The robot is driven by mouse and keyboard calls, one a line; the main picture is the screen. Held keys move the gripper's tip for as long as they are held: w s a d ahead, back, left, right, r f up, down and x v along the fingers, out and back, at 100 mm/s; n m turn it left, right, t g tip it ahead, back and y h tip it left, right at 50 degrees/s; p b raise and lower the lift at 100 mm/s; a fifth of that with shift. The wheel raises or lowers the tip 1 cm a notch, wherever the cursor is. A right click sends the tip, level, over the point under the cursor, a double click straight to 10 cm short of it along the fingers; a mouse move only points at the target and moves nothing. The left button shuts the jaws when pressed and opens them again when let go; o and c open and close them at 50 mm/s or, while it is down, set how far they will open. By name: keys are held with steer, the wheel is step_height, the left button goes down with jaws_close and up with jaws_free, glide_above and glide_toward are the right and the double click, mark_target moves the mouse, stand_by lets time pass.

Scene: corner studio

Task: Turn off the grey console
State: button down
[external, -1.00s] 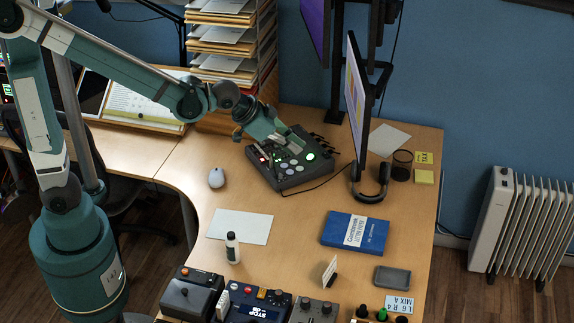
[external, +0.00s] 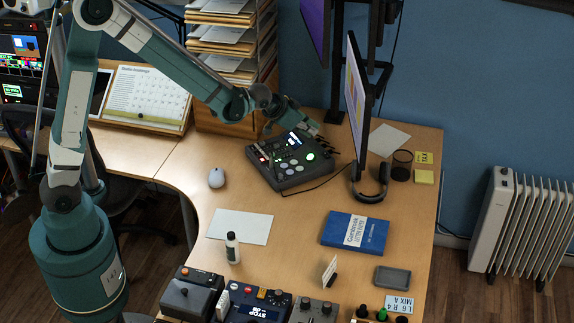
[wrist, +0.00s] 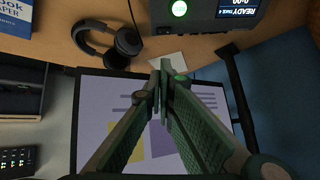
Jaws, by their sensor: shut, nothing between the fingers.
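The grey console (external: 287,174) sits on the desk left of the monitor in the external view. Its round button (external: 310,156) is lit green at the right end, and its small screen is lit. Part of the console shows at the top of the wrist view, with the green button (wrist: 180,8) and the screen (wrist: 238,8) reading READY. My gripper (external: 318,129) is beyond the console's back right edge, beside the monitor, clear of the green button. In the wrist view, my gripper (wrist: 165,69) has its fingertips together and nothing between them.
The monitor (external: 357,105) stands close right of my gripper. Paper trays (external: 228,50) stand behind my arm.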

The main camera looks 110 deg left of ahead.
steer(key=shift+s+a+f, duration=0.2)
steer(key=shift+a+f, duration=0.2)
steer(key=shift+a, duration=0.25)
steer(key=b, duration=0.2)
glide_above(326, 155)
steer(key=d, duration=0.1)
steer(key=f, duration=0.6)
steer(key=shift+s+f, duration=0.3)
steer(key=f, duration=0.2)
steer(key=shift+a+f+b, duration=0.2)
steer(key=shift+f+b, duration=0.15)
steer(key=shift+f, duration=0.05)
steer(key=shift+a+f, duration=0.1)
steer(key=shift+f, duration=0.65)
